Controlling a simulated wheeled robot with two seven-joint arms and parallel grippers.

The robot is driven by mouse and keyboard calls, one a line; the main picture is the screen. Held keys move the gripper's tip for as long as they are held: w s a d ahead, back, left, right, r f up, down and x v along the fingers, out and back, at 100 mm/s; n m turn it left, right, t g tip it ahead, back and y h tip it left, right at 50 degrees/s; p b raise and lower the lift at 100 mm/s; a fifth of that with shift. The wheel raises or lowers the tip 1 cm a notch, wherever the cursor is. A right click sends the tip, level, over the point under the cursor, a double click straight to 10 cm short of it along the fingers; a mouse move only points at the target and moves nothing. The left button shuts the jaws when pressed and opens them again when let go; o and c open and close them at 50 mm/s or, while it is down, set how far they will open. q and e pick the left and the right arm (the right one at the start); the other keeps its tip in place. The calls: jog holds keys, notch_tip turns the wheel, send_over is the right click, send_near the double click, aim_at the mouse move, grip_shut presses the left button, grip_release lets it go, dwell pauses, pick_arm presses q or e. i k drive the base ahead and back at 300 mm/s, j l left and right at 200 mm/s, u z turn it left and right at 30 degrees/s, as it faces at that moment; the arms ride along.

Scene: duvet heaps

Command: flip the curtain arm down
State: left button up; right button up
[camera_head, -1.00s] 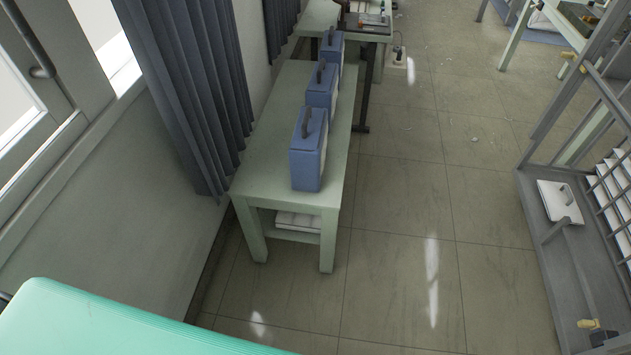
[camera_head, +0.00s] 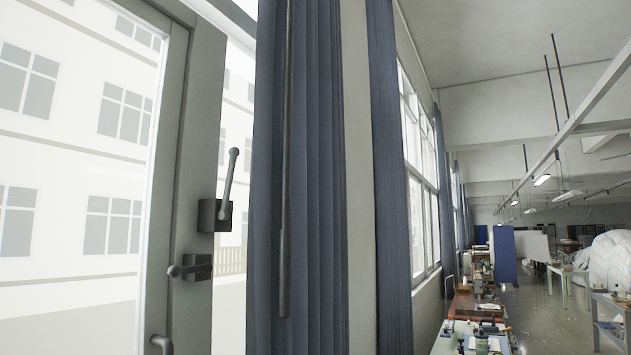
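A grey lever arm (camera_head: 229,174) with a rounded tip points up, leaning slightly right, from a dark square block (camera_head: 215,215) beside the window frame, left of the blue-grey curtain (camera_head: 325,180). A long thin dark rod (camera_head: 285,160) hangs nearly vertical along the curtain's left part. I cannot tell for sure which of these the task calls the curtain arm. Neither of my grippers is in view.
A dark window handle (camera_head: 190,268) sits on the window frame (camera_head: 188,150) below the lever block. A second curtain (camera_head: 388,180) hangs farther right. Cluttered tables (camera_head: 478,338) line the wall, and white heaped bedding (camera_head: 610,258) lies at far right.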

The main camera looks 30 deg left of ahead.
aim_at(234, 152)
jog(key=k+u, duration=0.15)
jog(key=u, duration=0.9)
